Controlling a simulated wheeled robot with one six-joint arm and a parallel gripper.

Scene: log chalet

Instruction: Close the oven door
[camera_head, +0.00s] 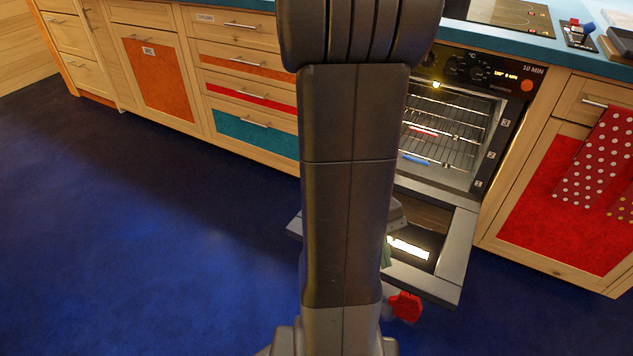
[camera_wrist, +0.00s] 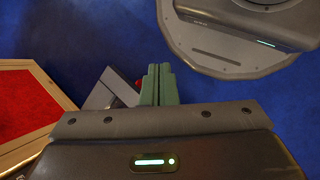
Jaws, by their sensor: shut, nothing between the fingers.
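The oven (camera_head: 445,115) stands in the counter row at the right, with its lit cavity and racks showing. Its door (camera_head: 450,262) is folded down and open, with a dark glass pane in a grey frame. My arm hides the door's left middle part. My gripper (camera_wrist: 159,68) shows in the wrist view with its green fingers shut together and empty. A grey corner (camera_wrist: 112,88), seemingly of the door, shows just left of the fingers. In the head view, a sliver of green finger (camera_head: 386,255) shows over the door beside my arm; whether it touches is unclear.
A small red object (camera_head: 405,306) is near the door's front edge. A red cabinet door (camera_head: 565,205) with a dotted towel (camera_head: 597,160) is right of the oven. Drawers (camera_head: 250,90) stand left. The blue floor (camera_head: 130,240) is clear at left.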

